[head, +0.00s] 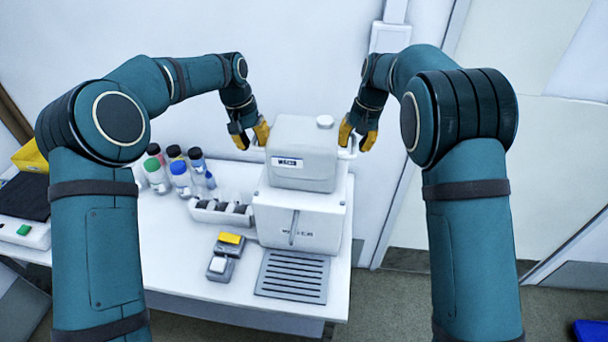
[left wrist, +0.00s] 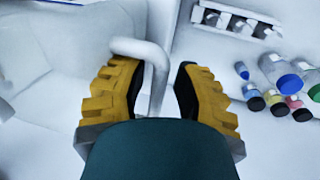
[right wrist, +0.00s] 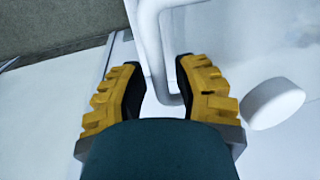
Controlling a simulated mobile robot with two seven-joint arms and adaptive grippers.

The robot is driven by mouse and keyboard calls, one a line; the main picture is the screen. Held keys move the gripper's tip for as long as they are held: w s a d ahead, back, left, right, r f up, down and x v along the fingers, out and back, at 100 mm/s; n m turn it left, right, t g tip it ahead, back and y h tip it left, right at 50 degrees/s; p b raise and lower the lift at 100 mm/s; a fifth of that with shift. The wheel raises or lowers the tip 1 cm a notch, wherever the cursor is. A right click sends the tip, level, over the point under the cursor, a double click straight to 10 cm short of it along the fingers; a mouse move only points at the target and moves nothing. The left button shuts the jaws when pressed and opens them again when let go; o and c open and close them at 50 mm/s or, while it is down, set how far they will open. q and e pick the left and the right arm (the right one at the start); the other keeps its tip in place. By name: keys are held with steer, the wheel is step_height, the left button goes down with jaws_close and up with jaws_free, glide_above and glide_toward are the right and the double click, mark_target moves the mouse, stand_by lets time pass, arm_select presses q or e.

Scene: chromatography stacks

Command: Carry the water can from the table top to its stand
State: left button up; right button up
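The water can (head: 302,150) is a pale grey box with a small label and a round white cap. It appears upright on top of its white stand (head: 300,222); I cannot tell whether it rests fully. My left gripper (head: 253,136) is at the can's left side, its yellow fingers open around a white bar handle (left wrist: 158,75), with gaps on both sides. My right gripper (head: 357,135) is at the can's right side, open around another white bar handle (right wrist: 153,45), which lies close to one finger. The cap (right wrist: 272,103) also shows in the right wrist view.
A slotted drip tray (head: 292,276) lies before the stand. The white table (head: 190,275) ends just right of the stand. A wall is behind.

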arm_select(q)
steer(key=shift+d+r, duration=0.15)
steer(key=shift+r, duration=0.05)
arm_select(e)
steer(key=shift+a, duration=0.2)
steer(key=shift+r, duration=0.1)
steer(key=shift+d+r, duration=0.1)
arm_select(q)
step_height(320, 180, up, 7)
steer(key=a, duration=0.1)
steer(key=shift+a+r, duration=0.2)
steer(key=shift+a, duration=0.15)
arm_select(e)
step_height(320, 180, up, 12)
steer(key=d, duration=0.2)
steer(key=shift+s+f, duration=0.2)
steer(key=shift+d, duration=0.1)
